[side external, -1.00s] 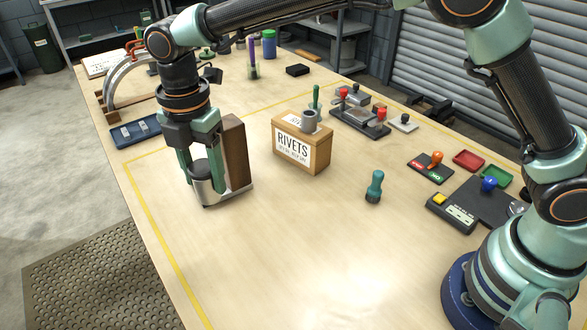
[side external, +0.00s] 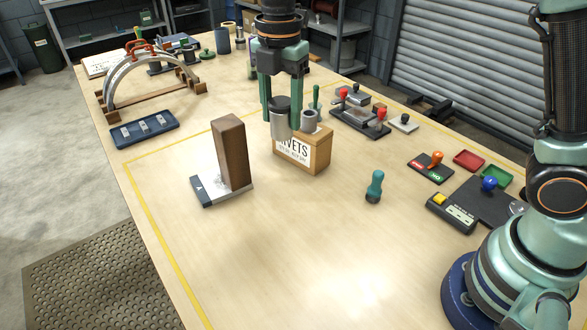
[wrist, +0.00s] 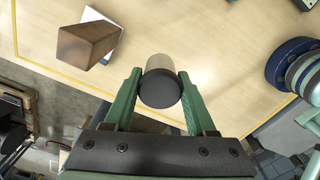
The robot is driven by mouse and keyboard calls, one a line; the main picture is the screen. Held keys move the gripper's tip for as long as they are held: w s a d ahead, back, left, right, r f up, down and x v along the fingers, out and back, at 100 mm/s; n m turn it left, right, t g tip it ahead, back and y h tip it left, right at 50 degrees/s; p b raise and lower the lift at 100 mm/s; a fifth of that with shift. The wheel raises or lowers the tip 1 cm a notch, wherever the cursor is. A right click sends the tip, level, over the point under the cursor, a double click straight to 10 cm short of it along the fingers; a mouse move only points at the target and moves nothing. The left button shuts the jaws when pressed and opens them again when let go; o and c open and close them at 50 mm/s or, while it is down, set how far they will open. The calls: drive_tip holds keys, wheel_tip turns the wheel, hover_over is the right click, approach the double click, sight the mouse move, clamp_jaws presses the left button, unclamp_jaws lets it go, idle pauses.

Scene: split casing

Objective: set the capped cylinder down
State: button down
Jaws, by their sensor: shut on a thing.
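My gripper (side external: 283,108) is shut on the capped cylinder (side external: 281,124), a silver-grey body with a dark cap on top. It is held upright in front of and beside the rivets box (side external: 318,155), and overlaps the box in the side view. I cannot tell whether it touches the box. In the wrist view the cylinder (wrist: 160,82) sits between the two green fingers (wrist: 158,90), dark cap toward the camera. Bare table shows around it there.
A brown wooden block (side external: 230,152) stands on a white plate with a dark edge (side external: 202,192) to the left. A grey ring-shaped part and a green-handled tool stand on or behind the box. A teal stamp (side external: 375,187) stands to the right. The front table is clear.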

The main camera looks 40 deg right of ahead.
drive_tip(key=f, duration=2)
drive_tip(key=shift+d, duration=0.2)
drive_tip(key=shift+c, duration=1.1)
unclamp_jaws()
drive_tip(key=shift+f, duration=0.1)
wheel_tip(320, 180, up, 11)
drive_tip(key=s+d+r+m+t, duration=0.2)
drive_tip(key=s+d+r+m, duration=0.4)
drive_tip(key=m, duration=0.5)
drive_tip(key=s+d+r+m+t, duration=0.3)
drive_tip(key=s+d+r+m, duration=0.2)
drive_tip(key=m, duration=0.6)
drive_tip(key=shift+s+d+r+m+t, duration=0.35)
drive_tip(key=shift+s+d, duration=0.6)
drive_tip(key=shift+d, duration=0.8)
